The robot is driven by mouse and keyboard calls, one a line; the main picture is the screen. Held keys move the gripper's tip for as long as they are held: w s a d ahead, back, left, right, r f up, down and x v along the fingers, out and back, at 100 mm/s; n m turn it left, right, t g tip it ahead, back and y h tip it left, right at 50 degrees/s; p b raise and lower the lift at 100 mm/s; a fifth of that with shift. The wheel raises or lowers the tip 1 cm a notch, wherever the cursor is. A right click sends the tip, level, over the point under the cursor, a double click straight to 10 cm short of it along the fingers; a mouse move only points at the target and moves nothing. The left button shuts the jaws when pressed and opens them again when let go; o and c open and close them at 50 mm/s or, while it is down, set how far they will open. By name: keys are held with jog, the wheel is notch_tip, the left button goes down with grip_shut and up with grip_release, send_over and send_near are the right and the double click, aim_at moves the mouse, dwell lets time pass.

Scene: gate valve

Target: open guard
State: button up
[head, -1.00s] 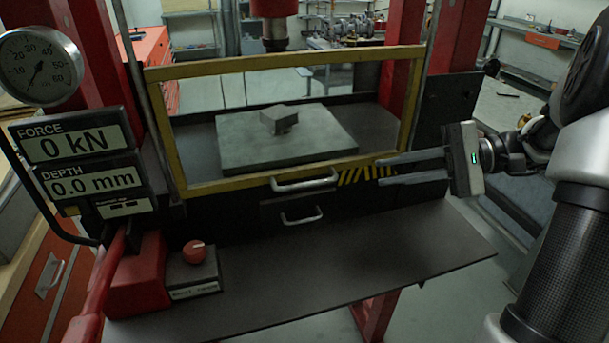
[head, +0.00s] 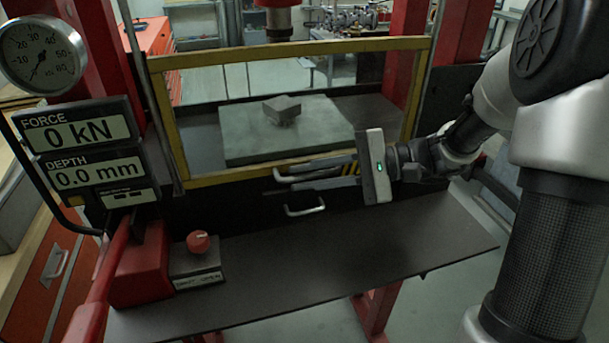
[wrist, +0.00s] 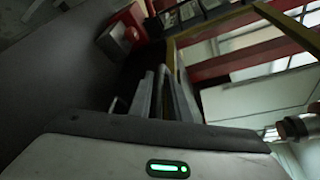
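The guard (head: 208,177) is a yellow-framed clear panel across the front of the press. It stands closed in its lowered position. Its metal bar handle (head: 280,179) is at the bottom edge, partly hidden by my fingers. My gripper (head: 276,185) reaches in from the right, fingers pointing left. The fingers are apart, one above and one below the handle bar; I cannot tell whether they touch it. In the wrist view, the fingers (wrist: 160,88) point toward the press front, and the yellow guard frame (wrist: 215,20) is beside them.
A second bar handle (head: 304,209) sits just below my fingers. A dark shelf (head: 330,255) juts out under it. A red knob (head: 198,242) and a red lever (head: 108,265) are at left. A grey block (head: 283,108) rests on the plate behind the guard.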

jog(key=shift+a, duration=0.35)
grip_shut()
